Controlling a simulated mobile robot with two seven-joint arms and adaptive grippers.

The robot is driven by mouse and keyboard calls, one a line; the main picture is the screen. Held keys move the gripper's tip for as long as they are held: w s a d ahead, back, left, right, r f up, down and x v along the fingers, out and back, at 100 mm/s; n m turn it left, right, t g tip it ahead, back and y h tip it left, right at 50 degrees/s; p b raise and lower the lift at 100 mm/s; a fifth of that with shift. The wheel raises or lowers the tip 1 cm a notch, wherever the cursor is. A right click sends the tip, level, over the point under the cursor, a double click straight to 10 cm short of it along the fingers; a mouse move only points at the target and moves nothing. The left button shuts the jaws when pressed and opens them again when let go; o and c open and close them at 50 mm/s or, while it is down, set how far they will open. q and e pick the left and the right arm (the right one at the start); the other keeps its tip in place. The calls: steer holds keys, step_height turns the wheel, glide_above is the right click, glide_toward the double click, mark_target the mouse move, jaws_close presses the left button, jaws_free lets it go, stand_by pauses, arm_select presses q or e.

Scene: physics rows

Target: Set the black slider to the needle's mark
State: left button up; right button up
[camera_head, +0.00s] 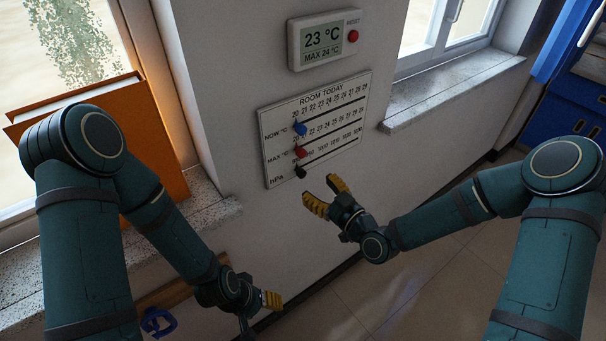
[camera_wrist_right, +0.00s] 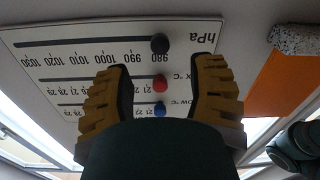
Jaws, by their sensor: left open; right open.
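The white board (camera_head: 360,84) headed ROOM TODAY hangs tilted in the head view, with three slider rows. The black slider (camera_head: 300,171) is on the bottom hPa row, at the left, low-number end. In the right wrist view the board appears upside down, and the black slider (camera_wrist_right: 160,43) stands by 980. My right gripper (camera_head: 320,188) is open and empty, just off the board's lower edge; in its wrist view the fingers (camera_wrist_right: 161,70) are spread either side of the sliders. My left gripper (camera_head: 271,299) is open, low and away from the board. No needle or dial is visible.
The blue slider (camera_head: 299,128) and red slider (camera_head: 301,152) sit above the black one. A thermometer display (camera_head: 323,40) with a red button is above the board. An orange binder (camera_head: 160,125) stands on the left sill. A blue cabinet (camera_head: 565,85) is at right.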

mark_target(303, 175)
steer(key=x, duration=0.7)
jaws_close()
